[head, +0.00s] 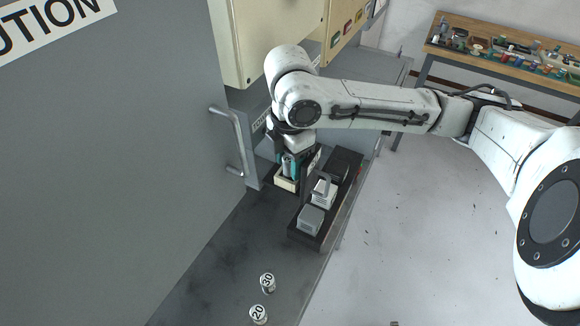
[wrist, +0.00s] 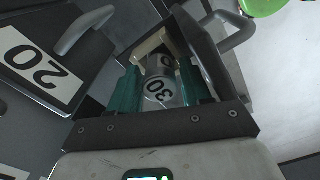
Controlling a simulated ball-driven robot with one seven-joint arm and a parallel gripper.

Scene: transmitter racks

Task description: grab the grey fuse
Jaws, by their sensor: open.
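My gripper (head: 289,166) points down over the bench beside the dark tray, its teal fingers partly hidden by the wrist. In the wrist view my gripper (wrist: 161,78) is open, with one teal finger on each side of a grey cylinder marked 30 (wrist: 158,90), which looks like a grey fuse. I cannot tell whether the fingers touch it. A cream holder (wrist: 150,44) lies just beyond the cylinder; the holder (head: 286,183) also shows below my gripper in the head view. Two more pale cylinders, marked 30 (head: 267,281) and 20 (head: 258,314), stand on the bench nearer the front.
The dark tray (head: 303,240) to the right holds a grey block (head: 310,219) and a whitish block with a handle (head: 324,192). The bench (head: 215,270) is mostly clear at front.

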